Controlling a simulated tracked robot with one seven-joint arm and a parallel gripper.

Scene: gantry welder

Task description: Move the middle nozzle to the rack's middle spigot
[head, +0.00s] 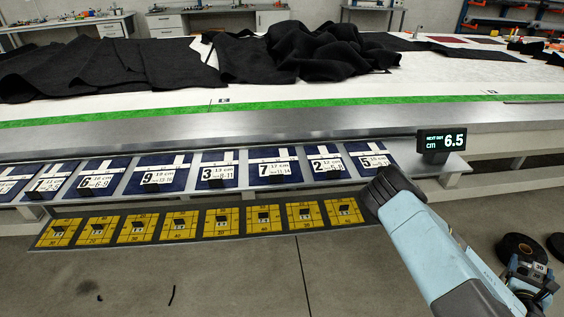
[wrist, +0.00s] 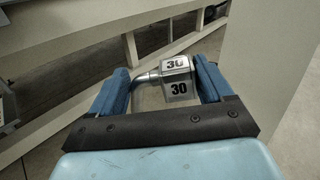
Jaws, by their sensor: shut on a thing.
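A silver block-shaped nozzle (wrist: 179,88) marked 30 on two faces sits between the fingers of my gripper (wrist: 165,74) in the wrist view. A short bent metal tube runs from its left side to the left finger. In the head view my gripper (head: 537,278) is low at the right edge, over the floor and away from the bench, and the nozzle's 30 label (head: 540,267) shows there. The gripper is shut on this nozzle. I cannot pick out a rack with a middle spigot, or other nozzles, in either view.
A strip of yellow tiles (head: 222,223) with small dark blocks lies below a row of numbered blue cards (head: 217,183). A display (head: 442,141) reads 6.5 cm. Black cloth (head: 300,55) covers part of the white table.

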